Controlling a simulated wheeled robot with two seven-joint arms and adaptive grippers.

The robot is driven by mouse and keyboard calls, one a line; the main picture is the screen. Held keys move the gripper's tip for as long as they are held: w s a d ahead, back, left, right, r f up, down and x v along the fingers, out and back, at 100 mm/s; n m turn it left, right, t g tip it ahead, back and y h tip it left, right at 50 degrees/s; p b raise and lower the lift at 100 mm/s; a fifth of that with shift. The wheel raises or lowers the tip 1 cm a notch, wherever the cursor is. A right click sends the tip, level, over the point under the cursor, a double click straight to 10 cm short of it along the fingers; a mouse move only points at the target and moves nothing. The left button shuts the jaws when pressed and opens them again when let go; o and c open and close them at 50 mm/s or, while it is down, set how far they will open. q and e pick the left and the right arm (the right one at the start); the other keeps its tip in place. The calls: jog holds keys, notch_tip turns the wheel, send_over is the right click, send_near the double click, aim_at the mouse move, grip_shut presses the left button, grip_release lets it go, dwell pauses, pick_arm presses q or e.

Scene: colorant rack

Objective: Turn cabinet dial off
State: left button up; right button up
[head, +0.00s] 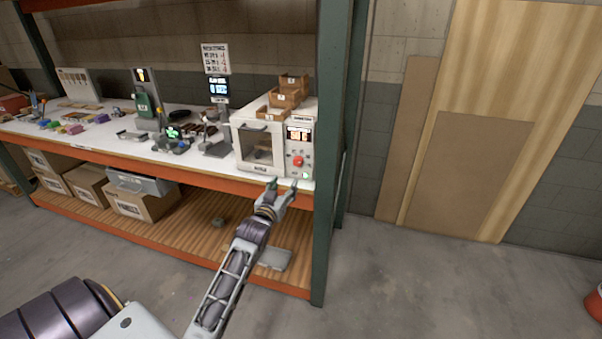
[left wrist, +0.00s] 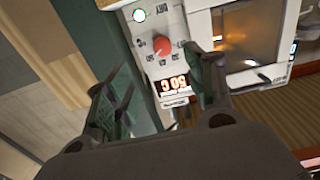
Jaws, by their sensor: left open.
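The white cabinet (head: 257,145) stands at the right end of the shelf table. Its control panel carries a red dial (head: 298,161) below a lit orange display (head: 298,136). My left gripper (head: 282,184) is open and empty, in front of and a little below the panel. I see no contact with the dial. My right gripper is out of view.
A green rack post (head: 332,200) stands close to the right of the cabinet. Small brown bins (head: 286,97) sit on its top. A display stand (head: 218,95) and several small items are to its left.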

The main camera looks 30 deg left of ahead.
aim_at(297, 163)
pick_arm(q)
jog(key=shift+a+r, duration=0.15)
jog(key=shift+r, duration=0.1)
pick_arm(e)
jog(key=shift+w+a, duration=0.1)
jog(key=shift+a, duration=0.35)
pick_arm(q)
jog(key=shift+w, duration=0.1)
jog(key=shift+x, duration=6.8)
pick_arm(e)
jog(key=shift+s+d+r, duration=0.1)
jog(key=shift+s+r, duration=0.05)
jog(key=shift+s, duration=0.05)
pick_arm(q)
jog(key=shift+a+f, duration=0.1)
